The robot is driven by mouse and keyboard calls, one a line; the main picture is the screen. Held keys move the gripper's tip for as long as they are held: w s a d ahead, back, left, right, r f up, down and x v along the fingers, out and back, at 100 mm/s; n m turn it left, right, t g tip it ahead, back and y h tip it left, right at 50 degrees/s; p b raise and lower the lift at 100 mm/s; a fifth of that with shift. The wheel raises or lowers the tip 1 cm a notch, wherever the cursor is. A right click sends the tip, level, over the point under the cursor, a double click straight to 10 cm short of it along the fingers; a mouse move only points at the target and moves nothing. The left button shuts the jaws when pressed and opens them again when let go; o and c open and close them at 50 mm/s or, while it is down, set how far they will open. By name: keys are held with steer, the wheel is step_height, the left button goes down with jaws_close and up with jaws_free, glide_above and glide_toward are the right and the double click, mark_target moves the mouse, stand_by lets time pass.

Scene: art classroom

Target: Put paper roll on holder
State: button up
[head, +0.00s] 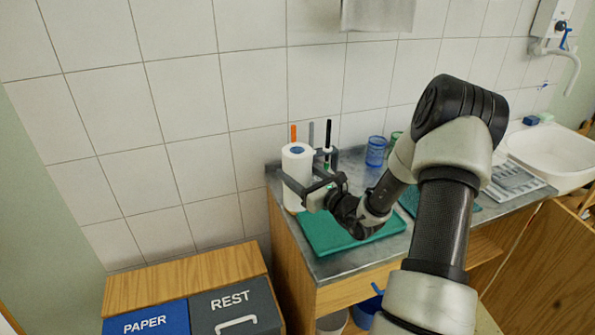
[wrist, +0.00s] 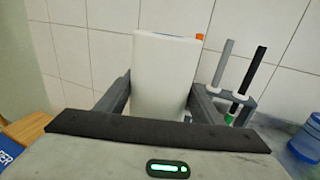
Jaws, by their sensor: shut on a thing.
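The white paper roll (head: 296,178) stands upright at the left end of the counter, with a blue core showing on top. My gripper (head: 305,188) is shut around its side; in the wrist view the roll (wrist: 163,75) sits between the two fingers. Whether its base touches the counter or hangs just above it, I cannot tell. A dark grey rack (head: 334,160) with upright orange, grey and black rods is close behind the roll; it also shows in the wrist view (wrist: 244,103). No separate paper roll holder can be clearly made out.
A teal mat (head: 330,236) lies on the counter in front of the roll. A blue glass (head: 375,151) stands to the right. A sink (head: 555,150) is at far right. PAPER (head: 147,320) and REST (head: 235,308) bins are at lower left. The tiled wall is close behind.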

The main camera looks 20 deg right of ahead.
mark_target(298, 146)
steer(key=o, duration=1.2)
steer(key=shift+o, duration=0.4)
steer(key=o, duration=0.4)
steer(key=shift+c, duration=0.2)
steer(key=shift+r, duration=0.1)
steer(key=shift+r+p, duration=2.9)
steer(key=shift+r, duration=1)
